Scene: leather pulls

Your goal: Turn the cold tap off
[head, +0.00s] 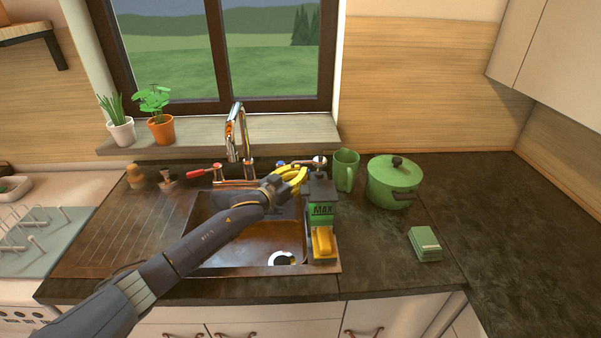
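The chrome tap (235,130) rises behind the sink (215,215), in front of the window. A red-marked handle (200,172) is on its left side. On its right, a small blue part (281,164) shows just behind my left gripper; the cold handle there is mostly hidden. My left gripper (293,178), with yellow fingers, is over the back right of the sink, close to that blue part. I cannot tell whether it touches the handle or how far its fingers are apart. My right gripper is not in view.
A green MAX bottle (322,213) with a dark top stands right beside my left gripper, a yellow item (322,243) in front of it. A green mug (345,170), green pot (393,182) and green sponges (425,243) are to the right. The far right counter is clear.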

